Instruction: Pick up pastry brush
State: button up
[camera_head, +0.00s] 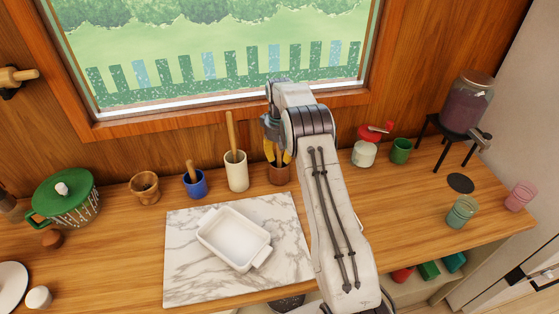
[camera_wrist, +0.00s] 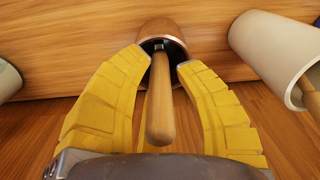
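My gripper (camera_wrist: 166,62) is open, with its yellow fingers on either side of a wooden handle (camera_wrist: 160,105) in the wrist view. Gaps show between the handle and both fingers. The handle stands in a copper-brown cup (camera_wrist: 163,32); its lower end is hidden inside, so I cannot tell for sure that it is the pastry brush. In the head view, my gripper (camera_head: 278,157) is at the mouth of the brown cup (camera_head: 280,175), and the arm partly covers this area.
A cream holder (camera_head: 237,175) with a tall wooden handle and a blue cup (camera_head: 195,186) stand to the left. A marble board (camera_head: 185,270) bears a white dish (camera_head: 232,238). A red-lidded jar (camera_head: 363,152) and green cup (camera_head: 400,151) stand right. The window wall rises close behind.

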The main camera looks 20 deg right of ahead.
grip_shut()
jog(key=shift+r, duration=0.1)
notch_tip(320, 180, up, 10)
jog(key=shift+f, duration=0.1)
dwell(0.7)
jog(key=shift+c, duration=1.8)
grip_release()
grip_shut()
